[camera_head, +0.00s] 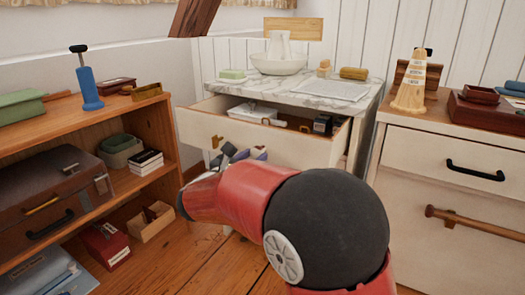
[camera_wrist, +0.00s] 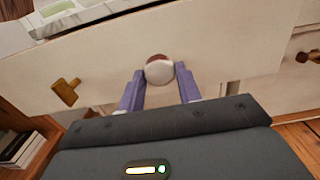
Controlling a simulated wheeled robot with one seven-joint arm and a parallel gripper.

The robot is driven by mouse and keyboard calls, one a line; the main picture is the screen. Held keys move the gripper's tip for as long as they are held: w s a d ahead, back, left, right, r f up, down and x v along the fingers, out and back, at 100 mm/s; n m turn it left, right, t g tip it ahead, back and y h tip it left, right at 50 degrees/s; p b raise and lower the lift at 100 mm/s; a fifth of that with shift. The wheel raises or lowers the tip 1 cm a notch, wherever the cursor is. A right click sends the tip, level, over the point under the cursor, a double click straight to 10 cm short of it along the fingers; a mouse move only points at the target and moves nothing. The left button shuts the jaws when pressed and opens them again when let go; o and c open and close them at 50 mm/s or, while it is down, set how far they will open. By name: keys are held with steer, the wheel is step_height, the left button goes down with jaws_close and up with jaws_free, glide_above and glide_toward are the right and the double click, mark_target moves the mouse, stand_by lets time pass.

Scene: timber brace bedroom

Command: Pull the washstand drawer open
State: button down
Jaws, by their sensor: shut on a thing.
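The washstand (camera_head: 370,98) has a marble top and a cream drawer. The drawer (camera_head: 300,147) stands pulled out, and its inside shows a white box, a dark box and small items. In the wrist view the drawer front (camera_wrist: 225,50) fills the upper part. A round knob (camera_wrist: 160,76), pale and reddish, sits between the purple fingers of my gripper (camera_wrist: 159,72). The gripper is shut on this knob. In the head view my gripper (camera_head: 241,153) is at the drawer front, and my red arm hides the knob and some of the front's lower edge.
A wooden shelf unit (camera_head: 150,105) with boxes and a case stands close on the left. A cream cabinet (camera_head: 430,150) with a black handle and a wooden bar stands on the right. A basin (camera_head: 277,66) stands on the marble top. Some wooden floor shows below.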

steer(key=shift+v, duration=2.8)
steer(key=c, duration=1)
jaws_free()
steer(key=shift+o, duration=0.2)
steer(key=v, duration=0.7)
steer(key=shift+s+a+p, duration=0.25)
steer(key=shift+s+p, duration=0.05)
